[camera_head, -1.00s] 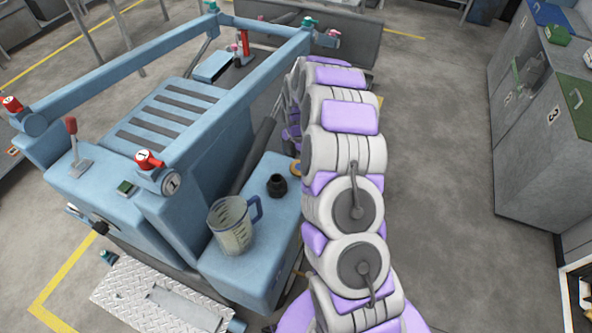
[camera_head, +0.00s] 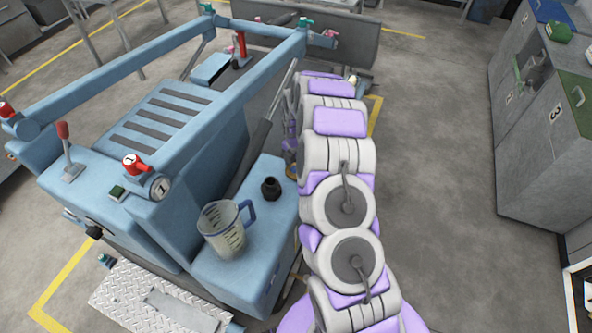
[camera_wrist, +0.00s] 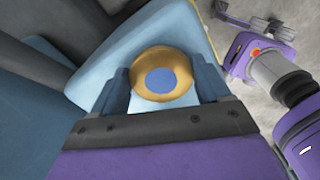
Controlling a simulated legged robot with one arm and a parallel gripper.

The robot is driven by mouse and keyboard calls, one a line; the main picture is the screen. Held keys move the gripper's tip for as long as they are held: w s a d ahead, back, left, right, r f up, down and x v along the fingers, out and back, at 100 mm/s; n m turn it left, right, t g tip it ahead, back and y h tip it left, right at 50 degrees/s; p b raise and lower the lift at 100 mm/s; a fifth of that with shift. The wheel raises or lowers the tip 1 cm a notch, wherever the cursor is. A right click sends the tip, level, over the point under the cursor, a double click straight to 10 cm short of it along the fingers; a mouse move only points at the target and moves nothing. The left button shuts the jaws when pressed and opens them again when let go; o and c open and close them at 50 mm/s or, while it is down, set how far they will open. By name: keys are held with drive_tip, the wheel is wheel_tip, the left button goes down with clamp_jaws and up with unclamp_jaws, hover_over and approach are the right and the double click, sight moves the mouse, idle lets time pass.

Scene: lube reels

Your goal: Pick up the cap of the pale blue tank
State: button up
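The cap (camera_wrist: 161,74), gold-rimmed with a blue centre, lies between my gripper's two dark blue fingers in the wrist view. My gripper (camera_wrist: 160,85) is open, with one finger on each side of the cap. I cannot tell whether the fingers touch it. The pale blue tank (camera_head: 225,278) is the box at the machine's right side in the head view, and its pale surface (camera_wrist: 195,35) shows around the cap in the wrist view. A small gold edge shows beside my arm at the tank's far end. My arm hides most of my gripper in the head view.
A clear measuring jug (camera_head: 226,230) and a black filler neck (camera_head: 271,188) stand on the tank, left of my arm. The blue machine (camera_head: 160,115) fills the left side. Grey cabinets (camera_head: 545,130) stand at the right. The floor between is clear.

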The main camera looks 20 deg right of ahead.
drive_tip(key=shift+c, duration=1.4)
drive_tip(key=shift+a, duration=0.55)
drive_tip(key=c, duration=0.3)
drive_tip(key=shift+a+r, duration=0.1)
drive_tip(key=shift+a, duration=0.15)
drive_tip(key=shift+d, duration=0.1)
